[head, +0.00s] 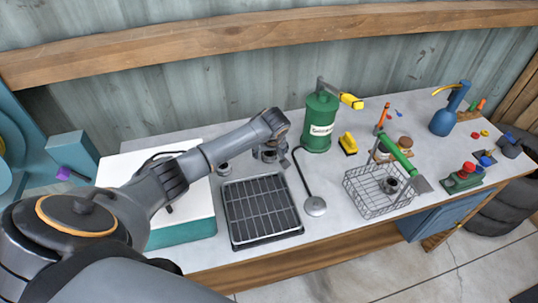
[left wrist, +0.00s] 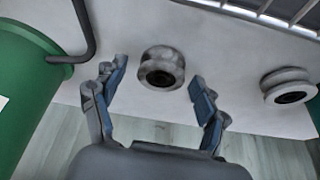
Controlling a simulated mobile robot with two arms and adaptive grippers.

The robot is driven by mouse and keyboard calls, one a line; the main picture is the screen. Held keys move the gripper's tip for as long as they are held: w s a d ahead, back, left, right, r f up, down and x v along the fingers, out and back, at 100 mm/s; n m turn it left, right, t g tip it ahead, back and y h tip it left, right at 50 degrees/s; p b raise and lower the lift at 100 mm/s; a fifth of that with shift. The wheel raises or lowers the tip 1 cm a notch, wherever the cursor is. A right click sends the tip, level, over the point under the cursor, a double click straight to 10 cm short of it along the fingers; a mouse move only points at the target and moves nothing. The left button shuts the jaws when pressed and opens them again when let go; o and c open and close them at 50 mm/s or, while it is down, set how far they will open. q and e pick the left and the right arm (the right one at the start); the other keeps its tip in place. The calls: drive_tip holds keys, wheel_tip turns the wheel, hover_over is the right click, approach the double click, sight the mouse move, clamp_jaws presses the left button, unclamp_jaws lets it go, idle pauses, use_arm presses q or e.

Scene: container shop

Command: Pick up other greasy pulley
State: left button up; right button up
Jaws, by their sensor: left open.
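My left gripper (head: 271,152) points down over the back of the table, just behind the black rack. It is open, as the left wrist view (left wrist: 158,76) shows. A grey, stained pulley (left wrist: 162,66) with a dark centre hole lies between and just beyond the fingertips, with a gap on both sides. In the head view the gripper mostly hides it. A second grey pulley (left wrist: 288,86) lies to the right in the wrist view. It shows left of the gripper in the head view (head: 224,169). Another dark pulley (head: 390,185) sits in the wire basket (head: 372,207). My right gripper is out of view.
The black slatted rack (head: 262,211) lies in front of the gripper. A green canister (head: 321,122) stands close to its right, with a black hose ending in a round nozzle (head: 315,206). A white-topped box (head: 128,172) stands left.

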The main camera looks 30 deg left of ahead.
use_arm(q)
drive_tip(key=shift+c, duration=0.6)
drive_tip(key=c, duration=1.1)
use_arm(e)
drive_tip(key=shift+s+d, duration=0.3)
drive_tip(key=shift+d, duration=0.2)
use_arm(q)
drive_tip(key=shift+r, duration=0.2)
